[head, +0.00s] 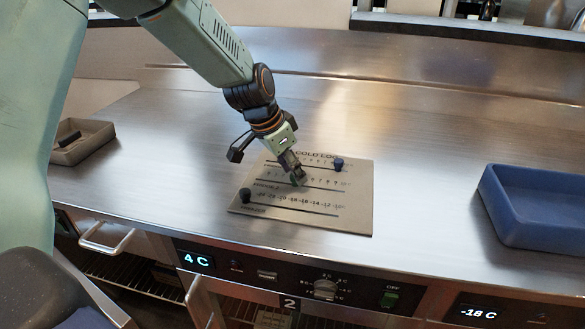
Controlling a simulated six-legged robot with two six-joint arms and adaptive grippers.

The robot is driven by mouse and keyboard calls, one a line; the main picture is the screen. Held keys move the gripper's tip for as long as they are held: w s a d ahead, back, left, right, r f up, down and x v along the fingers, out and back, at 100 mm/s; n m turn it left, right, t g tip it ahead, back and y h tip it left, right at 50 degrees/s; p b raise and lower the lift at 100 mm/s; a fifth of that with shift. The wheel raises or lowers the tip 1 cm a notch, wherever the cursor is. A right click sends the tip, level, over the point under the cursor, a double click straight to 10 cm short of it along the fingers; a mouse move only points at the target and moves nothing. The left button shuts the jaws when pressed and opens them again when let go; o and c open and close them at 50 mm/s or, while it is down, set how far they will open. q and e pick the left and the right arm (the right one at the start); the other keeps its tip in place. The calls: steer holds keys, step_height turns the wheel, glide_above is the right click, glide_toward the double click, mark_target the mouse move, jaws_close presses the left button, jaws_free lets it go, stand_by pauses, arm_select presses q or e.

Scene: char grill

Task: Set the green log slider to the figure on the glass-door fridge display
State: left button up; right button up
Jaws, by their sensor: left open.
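The cold log board (355,215) lies flat on the steel counter with three slider rows. The green slider knob (298,181) is on the middle row, mostly hidden by my left gripper (293,170). My left gripper is open, its fingertips down at the green knob; I cannot tell whether they touch it. The middle row's figures are partly covered and too small to read surely. A lit display (195,261) on the counter front reads 4 C, above a unit with wire racks showing. Another display (478,313) at the lower right reads -18 C. My right gripper is out of view.
On the board, a blue knob (338,163) is at the right of the top row and a black knob (245,195) at the left of the bottom row. A blue tray (540,235) stands right, a grey-brown tray (92,147) left. The counter between is clear.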

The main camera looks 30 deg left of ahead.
arm_select(q)
steer(key=shift+s, duration=0.1)
steer(key=v, duration=1.2)
steer(key=shift+f, duration=0.15)
stand_by(0.4)
